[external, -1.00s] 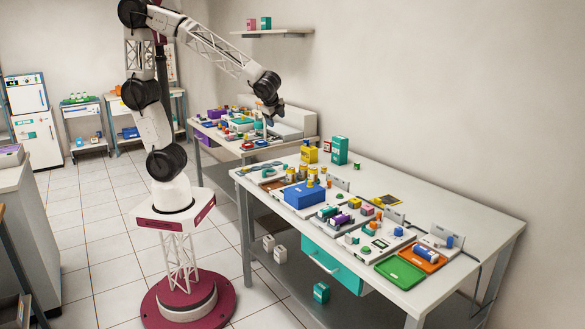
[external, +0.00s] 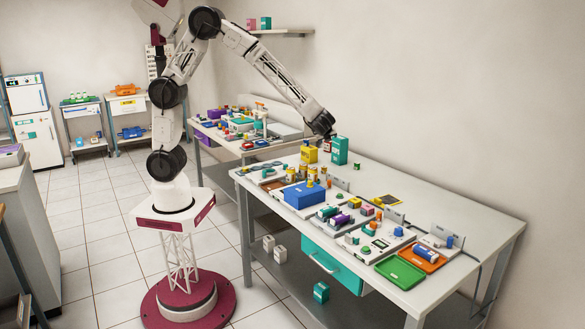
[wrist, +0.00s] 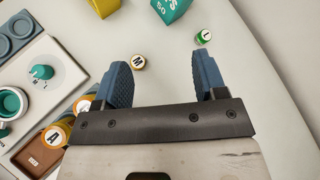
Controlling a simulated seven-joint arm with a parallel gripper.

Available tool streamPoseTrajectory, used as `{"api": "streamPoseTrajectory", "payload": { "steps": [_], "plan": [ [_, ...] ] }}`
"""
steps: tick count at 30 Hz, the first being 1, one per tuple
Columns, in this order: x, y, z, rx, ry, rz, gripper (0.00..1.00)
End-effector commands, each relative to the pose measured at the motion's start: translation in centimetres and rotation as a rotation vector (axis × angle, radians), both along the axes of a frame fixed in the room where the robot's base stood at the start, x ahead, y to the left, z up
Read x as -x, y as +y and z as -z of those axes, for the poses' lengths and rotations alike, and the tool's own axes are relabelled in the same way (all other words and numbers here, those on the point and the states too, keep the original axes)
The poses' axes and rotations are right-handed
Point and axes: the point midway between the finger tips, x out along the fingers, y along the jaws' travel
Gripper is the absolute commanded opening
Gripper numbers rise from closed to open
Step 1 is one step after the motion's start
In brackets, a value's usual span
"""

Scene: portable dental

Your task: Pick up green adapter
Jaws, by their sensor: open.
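A small round green-sided piece with a pale marked top (wrist: 203,37) stands on the white bench, just beyond the right fingertip in the wrist view. It appears as a small green piece (external: 357,166) in the external view. I cannot tell for certain that it is the green adapter. My gripper (wrist: 163,65) is open and empty, its two blue fingers apart above the bench. In the external view my gripper (external: 326,137) hangs over the back of the bench, near the teal box.
A teal box (external: 340,150) and a yellow container (external: 309,153) stand close to the gripper. Several amber-sided bottles, a blue box (external: 304,195) and small devices crowd the bench. A green tray (external: 400,271) lies at the near end. Bare bench surrounds the green piece.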

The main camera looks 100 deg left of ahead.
Motion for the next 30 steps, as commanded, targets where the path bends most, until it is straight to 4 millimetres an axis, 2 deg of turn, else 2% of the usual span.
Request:
{"api": "streamPoseTrajectory", "payload": {
  "steps": [1, 9, 18, 24, 30],
  "plan": [
    [-1.1, 0.6, 1.1, -0.021, 0.025, 0.023, 0.65],
    [-6.6, 3.5, 6.2, -0.138, 0.153, 0.165, 0.65],
    [-11.6, 6.1, 12.3, -0.254, 0.285, 0.311, 0.65],
    [-13.4, 7.0, 14.6, -0.298, 0.334, 0.368, 0.65],
    [-13.8, 7.1, 15.2, -0.308, 0.345, 0.381, 0.65]
  ]
}}
